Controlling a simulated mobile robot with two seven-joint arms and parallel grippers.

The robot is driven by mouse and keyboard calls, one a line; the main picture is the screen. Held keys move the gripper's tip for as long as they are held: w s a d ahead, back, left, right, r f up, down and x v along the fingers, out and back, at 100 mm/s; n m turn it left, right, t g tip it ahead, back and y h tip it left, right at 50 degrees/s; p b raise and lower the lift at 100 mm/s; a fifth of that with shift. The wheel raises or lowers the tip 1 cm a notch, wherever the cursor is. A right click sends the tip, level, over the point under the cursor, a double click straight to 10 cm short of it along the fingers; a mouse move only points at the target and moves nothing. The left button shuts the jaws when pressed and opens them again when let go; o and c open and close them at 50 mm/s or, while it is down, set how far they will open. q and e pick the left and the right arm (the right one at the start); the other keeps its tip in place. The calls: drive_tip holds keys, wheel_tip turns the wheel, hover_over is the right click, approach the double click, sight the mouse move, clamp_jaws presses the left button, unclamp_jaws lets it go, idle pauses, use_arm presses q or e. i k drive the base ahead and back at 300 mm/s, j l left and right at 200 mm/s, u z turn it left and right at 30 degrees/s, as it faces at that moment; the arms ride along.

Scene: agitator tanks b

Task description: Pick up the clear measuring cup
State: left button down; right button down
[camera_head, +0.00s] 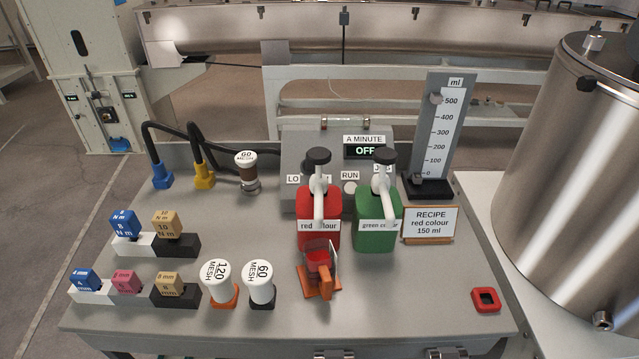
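The clear measuring cup (317,257) is at the front middle of the grey bench, right in front of the red colour dispenser (319,206). It looks reddish against the red dispenser, and I cannot tell if it holds liquid. An orange upright part, which looks like its handle (325,284), faces the front edge, and a pale strip shows at its right side. An orange base (305,285) lies under it. Neither of my grippers is in view.
A green colour dispenser (376,222) stands to the right of the red one. White mesh jars (219,280) stand left of the cup. A recipe sign (430,222) and a tall ml scale (442,130) are at right. The bench front right is mostly clear, with a red square ring (486,309).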

sight(318, 277)
drive_tip(key=z, duration=1.7)
drive_tip(key=u, duration=1.7)
drive_tip(key=j+z, duration=0.3)
drive_tip(key=k+j+z, duration=0.15)
drive_tip(key=j+z, duration=0.15)
drive_tip(key=j, duration=0.1)
